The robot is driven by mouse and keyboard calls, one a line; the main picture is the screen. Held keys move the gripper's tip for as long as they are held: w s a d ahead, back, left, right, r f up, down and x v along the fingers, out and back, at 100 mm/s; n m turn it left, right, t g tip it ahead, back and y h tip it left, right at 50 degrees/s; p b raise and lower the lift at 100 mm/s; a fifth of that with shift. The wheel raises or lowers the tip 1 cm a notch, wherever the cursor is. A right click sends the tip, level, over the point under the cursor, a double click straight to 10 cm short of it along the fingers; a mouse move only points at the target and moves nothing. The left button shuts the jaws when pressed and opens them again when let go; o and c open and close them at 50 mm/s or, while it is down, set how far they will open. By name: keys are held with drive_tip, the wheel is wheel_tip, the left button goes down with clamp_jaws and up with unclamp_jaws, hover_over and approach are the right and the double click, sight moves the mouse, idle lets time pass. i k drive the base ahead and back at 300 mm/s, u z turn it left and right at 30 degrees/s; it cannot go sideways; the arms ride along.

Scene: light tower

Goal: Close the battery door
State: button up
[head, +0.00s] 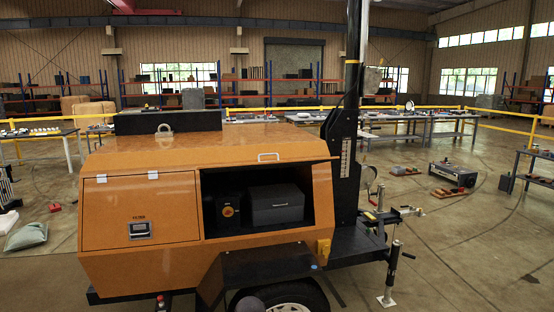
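The orange light tower trailer (130,160) fills the middle of the head view. On its right side, a compartment stands open, with a grey box (276,204) and a red-and-yellow rotary switch (228,211) inside. Above the opening, an orange panel with a white handle (268,156) sticks out at its top edge; it looks like the battery door, raised. To the left, a second door (135,205) with two white hinges along its top and a grey latch (140,230) is shut. My gripper is not in view.
A black mast (345,150) rises right of the opening. A black fender (265,265) and wheel (290,297) are below it. The hitch and jack (391,275) stand to the right. A grey-green bag (27,236) lies at left.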

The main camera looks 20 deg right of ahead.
sight(264, 163)
drive_tip(key=u, duration=0.45)
drive_tip(key=k, duration=0.2)
drive_tip(key=z, duration=1.15)
drive_tip(key=i, duration=0.95)
drive_tip(key=z, duration=0.05)
